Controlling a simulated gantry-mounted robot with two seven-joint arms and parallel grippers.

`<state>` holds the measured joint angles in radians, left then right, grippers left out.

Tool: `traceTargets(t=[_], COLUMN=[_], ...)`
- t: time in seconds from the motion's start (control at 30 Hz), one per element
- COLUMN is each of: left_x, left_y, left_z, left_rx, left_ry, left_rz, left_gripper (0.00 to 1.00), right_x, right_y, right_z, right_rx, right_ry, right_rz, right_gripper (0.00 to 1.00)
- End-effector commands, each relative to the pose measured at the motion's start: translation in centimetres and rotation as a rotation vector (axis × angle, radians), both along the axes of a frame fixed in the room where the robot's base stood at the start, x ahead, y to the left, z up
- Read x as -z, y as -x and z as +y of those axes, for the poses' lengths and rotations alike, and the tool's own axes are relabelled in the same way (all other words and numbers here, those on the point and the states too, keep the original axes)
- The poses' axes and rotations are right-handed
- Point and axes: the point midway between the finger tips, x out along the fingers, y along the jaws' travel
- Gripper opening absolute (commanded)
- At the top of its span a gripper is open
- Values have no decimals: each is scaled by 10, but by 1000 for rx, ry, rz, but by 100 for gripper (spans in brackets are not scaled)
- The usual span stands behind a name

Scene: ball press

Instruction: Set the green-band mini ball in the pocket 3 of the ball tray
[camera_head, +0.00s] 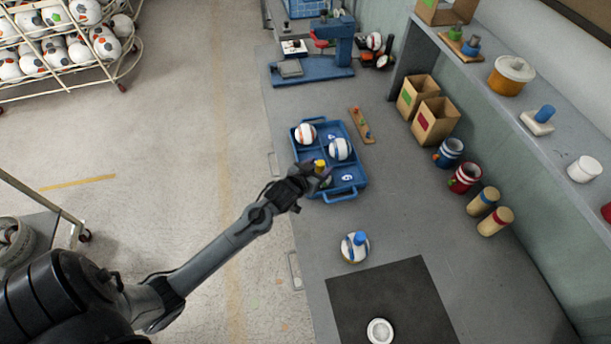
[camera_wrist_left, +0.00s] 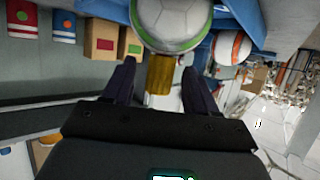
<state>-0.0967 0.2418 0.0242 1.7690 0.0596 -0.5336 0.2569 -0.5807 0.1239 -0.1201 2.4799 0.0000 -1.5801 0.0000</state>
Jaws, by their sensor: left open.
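The green-band mini ball (camera_wrist_left: 172,22) is white with a green band and has a yellow knob (camera_wrist_left: 160,75). In the head view the yellow knob (camera_head: 320,165) shows over the front-left part of the blue ball tray (camera_head: 343,196), with the ball mostly hidden by my gripper. The ball is among the tray's blue walls; its seating is hidden. My left gripper (camera_head: 317,177) is open, its fingers on either side of the knob with gaps visible in the wrist view. The tray also holds an orange-marked ball (camera_head: 305,134) and a blue-band ball (camera_head: 340,149). My right gripper is not in view.
A ball with a blue knob (camera_head: 355,247) stands nearer on the bench, before a dark mat (camera_head: 400,300) with a white ring (camera_head: 380,330). A blue press (camera_head: 325,62) stands behind the tray. A peg strip (camera_head: 361,125), boxes (camera_head: 436,121) and cups line the right.

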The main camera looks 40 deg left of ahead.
Motion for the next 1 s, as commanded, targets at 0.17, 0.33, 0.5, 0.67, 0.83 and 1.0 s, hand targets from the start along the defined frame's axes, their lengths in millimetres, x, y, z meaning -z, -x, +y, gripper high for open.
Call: traceTargets(t=[0.17,0.33,0.5,0.67,0.83,1.0], left_x=[-14,-24,-31,-24,-8,-4], left_y=[32,57,74,97,151,219], left_z=[-6,-10,-13,-31,-75,-115], left_rx=[1,0,1,23,95,192], left_ry=[1,0,1,3,-1,-14], left_rz=[1,2,4,97,348,618], left_gripper=[58,58,58,58,58,58], right_x=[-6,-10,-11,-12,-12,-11], right_y=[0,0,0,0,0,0], right_z=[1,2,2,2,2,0], right_rx=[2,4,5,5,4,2], right_ry=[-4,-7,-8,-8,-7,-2], right_rz=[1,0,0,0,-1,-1], right_gripper=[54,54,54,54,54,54])
